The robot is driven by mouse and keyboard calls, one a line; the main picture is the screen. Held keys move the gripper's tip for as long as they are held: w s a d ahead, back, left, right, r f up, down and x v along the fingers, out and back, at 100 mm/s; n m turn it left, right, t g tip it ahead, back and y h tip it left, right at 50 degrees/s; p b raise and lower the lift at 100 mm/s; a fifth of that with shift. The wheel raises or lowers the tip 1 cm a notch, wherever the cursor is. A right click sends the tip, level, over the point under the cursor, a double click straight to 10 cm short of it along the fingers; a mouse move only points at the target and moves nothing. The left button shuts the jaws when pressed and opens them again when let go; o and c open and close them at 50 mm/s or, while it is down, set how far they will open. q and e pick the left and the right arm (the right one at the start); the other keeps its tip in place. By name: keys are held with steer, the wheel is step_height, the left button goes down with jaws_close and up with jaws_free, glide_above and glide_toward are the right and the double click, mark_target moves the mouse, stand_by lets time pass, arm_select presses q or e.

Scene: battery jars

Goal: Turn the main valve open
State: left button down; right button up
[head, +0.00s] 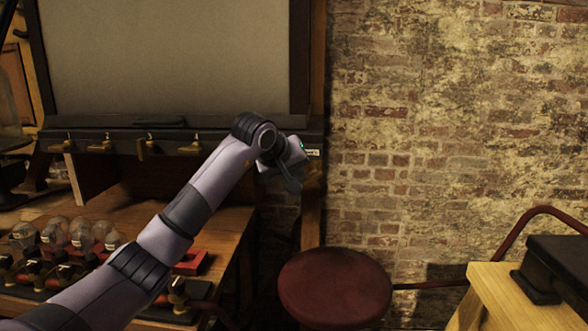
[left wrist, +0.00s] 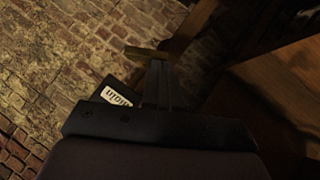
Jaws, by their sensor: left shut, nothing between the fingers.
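My left gripper (head: 292,182) is at the right end of the dark ledge under the grey panel, its fingers pointing down. In the left wrist view its fingers (left wrist: 156,88) are shut together with nothing between them. A brass bar (left wrist: 147,53), which looks like the main valve's handle, lies crosswise at the fingertips; I cannot tell whether they touch. Beside the fingers is a small white label (left wrist: 117,96), upside down and seeming to read "main". The label also shows in the head view (head: 313,152), right of my gripper. The valve body is hidden. My right gripper is not in view.
Several brass valves (head: 191,148) line the ledge to the left. Glass jars (head: 82,234) and brass fittings stand on the wooden bench at lower left. A red round stool (head: 335,287) stands below my gripper. A wooden table (head: 497,290) is at right, before a brick wall.

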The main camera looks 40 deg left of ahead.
arm_select(q)
steer(key=shift+f, duration=0.15)
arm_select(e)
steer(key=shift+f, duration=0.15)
arm_select(q)
steer(key=shift+b, duration=0.3)
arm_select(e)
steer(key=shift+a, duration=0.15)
arm_select(q)
steer(key=shift+s+a+f+n+t+h+b, duration=0.2)
steer(key=shift+f+n+t+h+b, duration=0.2)
steer(key=shift+n+t+h+b, duration=0.45)
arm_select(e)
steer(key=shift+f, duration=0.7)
